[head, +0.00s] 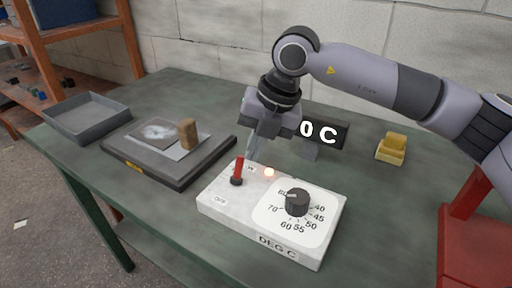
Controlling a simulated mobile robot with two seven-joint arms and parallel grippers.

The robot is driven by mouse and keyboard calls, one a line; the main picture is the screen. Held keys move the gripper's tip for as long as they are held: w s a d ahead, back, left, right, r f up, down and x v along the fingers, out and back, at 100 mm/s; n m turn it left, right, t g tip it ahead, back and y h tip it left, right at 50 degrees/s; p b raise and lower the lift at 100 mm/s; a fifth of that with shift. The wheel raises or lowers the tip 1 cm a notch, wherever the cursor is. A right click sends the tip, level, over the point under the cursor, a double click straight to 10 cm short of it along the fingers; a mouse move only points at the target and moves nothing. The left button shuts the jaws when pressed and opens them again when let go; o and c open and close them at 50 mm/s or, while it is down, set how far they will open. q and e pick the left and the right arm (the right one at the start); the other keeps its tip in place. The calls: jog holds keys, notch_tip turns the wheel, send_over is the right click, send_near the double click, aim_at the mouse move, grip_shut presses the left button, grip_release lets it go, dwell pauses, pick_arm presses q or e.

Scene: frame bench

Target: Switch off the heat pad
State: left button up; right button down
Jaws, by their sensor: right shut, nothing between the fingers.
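The white control box (215,190) stands on the green bench. It carries a red-tipped switch lever (238,170) standing roughly upright, an OFF label (220,200) on its near side and another, partly covered label behind it. A dark dial (297,203) sits on a temperature scale. The dark flat heat pad (179,178) lies to the left of the box. My right gripper (250,157) is shut and empty, pointing down just behind and right of the lever; I cannot tell if they touch. My left gripper is out of view.
A sheet and a brown block (188,134) lie on the pad. A grey tray (88,132) stands at left, a yellow holder (391,150) at right. A display (326,133) reading "0 C" is partly hidden by my right gripper. A red stand (470,240) is at right.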

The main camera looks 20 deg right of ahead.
jog(key=shift+s+a+t+h+b, duration=0.35)
jog(key=shift+t+h+b, duration=0.05)
jog(key=shift+b, duration=0.25)
jog(key=shift+s+a+b, duration=0.6)
jog(key=shift+s+b, duration=0.05)
jog(key=shift+b, duration=0.45)
jog(key=shift+s+a+b, duration=0.55)
jog(key=shift+a+b, duration=0.05)
jog(key=shift+b, duration=0.35)
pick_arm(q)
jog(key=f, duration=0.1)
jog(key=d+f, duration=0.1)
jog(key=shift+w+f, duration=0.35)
pick_arm(e)
jog(key=shift+r, duration=0.25)
pick_arm(q)
jog(key=shift+p, duration=0.3)
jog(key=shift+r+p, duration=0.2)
jog(key=shift+p, duration=0.15)
pick_arm(e)
jog(key=shift+r, duration=0.8)
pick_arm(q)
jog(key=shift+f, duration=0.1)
